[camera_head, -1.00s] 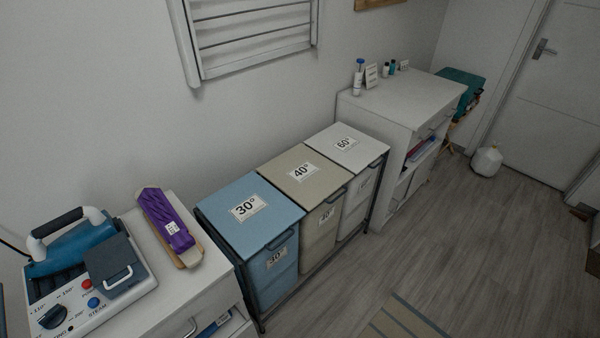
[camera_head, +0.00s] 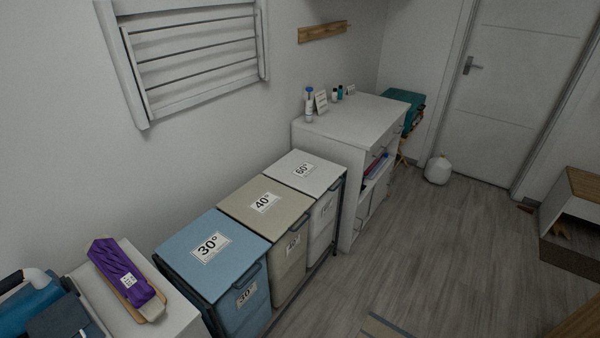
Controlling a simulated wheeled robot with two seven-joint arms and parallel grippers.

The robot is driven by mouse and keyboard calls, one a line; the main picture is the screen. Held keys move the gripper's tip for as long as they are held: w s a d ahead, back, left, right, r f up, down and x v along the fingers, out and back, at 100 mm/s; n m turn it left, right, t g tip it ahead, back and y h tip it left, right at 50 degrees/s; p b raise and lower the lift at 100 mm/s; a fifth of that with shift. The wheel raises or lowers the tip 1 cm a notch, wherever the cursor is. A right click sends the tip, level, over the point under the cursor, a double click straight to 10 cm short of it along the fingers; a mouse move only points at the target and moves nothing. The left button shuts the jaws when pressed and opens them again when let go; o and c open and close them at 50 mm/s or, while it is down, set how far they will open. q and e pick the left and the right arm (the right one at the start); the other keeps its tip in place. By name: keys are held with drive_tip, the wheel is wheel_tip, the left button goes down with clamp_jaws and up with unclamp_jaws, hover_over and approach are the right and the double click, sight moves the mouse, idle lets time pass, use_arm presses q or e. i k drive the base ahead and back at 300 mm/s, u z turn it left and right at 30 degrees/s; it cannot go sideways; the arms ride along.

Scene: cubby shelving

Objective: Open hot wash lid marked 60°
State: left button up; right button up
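The white hot wash lid (camera_head: 304,172) carries a label reading 60° and lies shut on the farthest bin of a three-bin laundry sorter. A dark handle sits at its front right edge. The beige 40° lid (camera_head: 264,204) and the blue 30° lid (camera_head: 211,252) lie shut beside it, nearer to me. Neither of my grippers shows in the head view.
A white cabinet (camera_head: 345,128) with bottles on top stands just beyond the 60° bin. A white side unit (camera_head: 165,322) with a purple-wrapped item (camera_head: 125,273) is at the lower left. A drying rack (camera_head: 195,55) hangs above. Open wooden floor (camera_head: 410,250) lies to the right.

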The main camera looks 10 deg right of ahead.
sight(312, 175)
drive_tip(key=z, duration=0.05)
drive_tip(key=k, duration=0.5)
drive_tip(key=z, duration=1.25)
drive_tip(key=i, duration=0.9)
drive_tip(key=z, duration=0.6)
drive_tip(key=i, duration=0.85)
drive_tip(key=u, duration=0.6)
drive_tip(key=i, duration=0.5)
drive_tip(key=u, duration=0.35)
